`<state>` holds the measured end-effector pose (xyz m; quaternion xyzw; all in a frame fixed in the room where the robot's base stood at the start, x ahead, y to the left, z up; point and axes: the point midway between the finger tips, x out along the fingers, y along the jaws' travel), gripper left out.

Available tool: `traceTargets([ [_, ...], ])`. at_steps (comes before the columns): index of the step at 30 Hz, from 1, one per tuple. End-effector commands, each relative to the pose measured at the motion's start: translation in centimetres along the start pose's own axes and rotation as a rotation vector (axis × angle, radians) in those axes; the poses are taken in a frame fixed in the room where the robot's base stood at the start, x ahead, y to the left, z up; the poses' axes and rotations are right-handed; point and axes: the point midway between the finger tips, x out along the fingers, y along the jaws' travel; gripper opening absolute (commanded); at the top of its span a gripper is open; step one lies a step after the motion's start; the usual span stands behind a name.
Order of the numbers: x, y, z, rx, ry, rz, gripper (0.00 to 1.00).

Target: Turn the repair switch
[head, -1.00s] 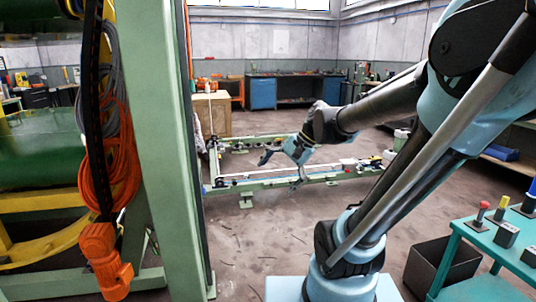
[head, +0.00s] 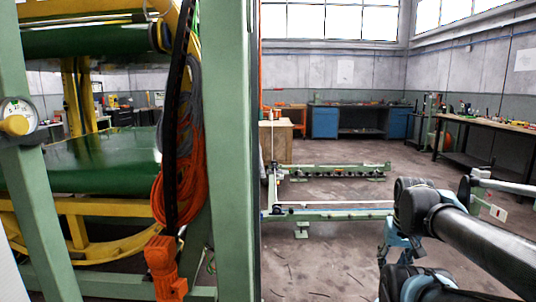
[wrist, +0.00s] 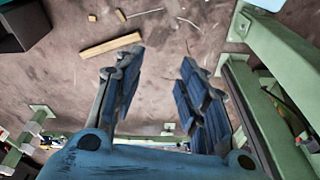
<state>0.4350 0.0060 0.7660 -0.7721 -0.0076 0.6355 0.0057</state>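A yellow knob (head: 15,125) on a round, pale, marked plate is fixed to the green post (head: 35,200) at the far left of the head view. It looks like the repair switch; its label is too small to read. My gripper (wrist: 160,62) is open and empty in the wrist view, its two blue-padded fingers apart above the brown floor. My arm (head: 480,245) is at the lower right of the head view, far from the knob. The knob does not show in the wrist view.
A thick green column (head: 233,150) stands between my arm and the knob. An orange cable coil (head: 180,180) and an orange hook block (head: 163,265) hang beside it. A low green frame (head: 330,213) lies on the floor beyond. The wrist view shows a wooden strip (wrist: 110,45).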

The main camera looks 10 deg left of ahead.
Motion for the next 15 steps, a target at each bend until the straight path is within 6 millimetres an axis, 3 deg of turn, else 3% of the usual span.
traceTargets([
  [5, -1.8, -3.5, -2.6, 0.123, -0.02, -0.125, 0.3],
  [15, -7.0, -13.3, -9.5, 0.457, -0.174, -0.45, 0.3],
])
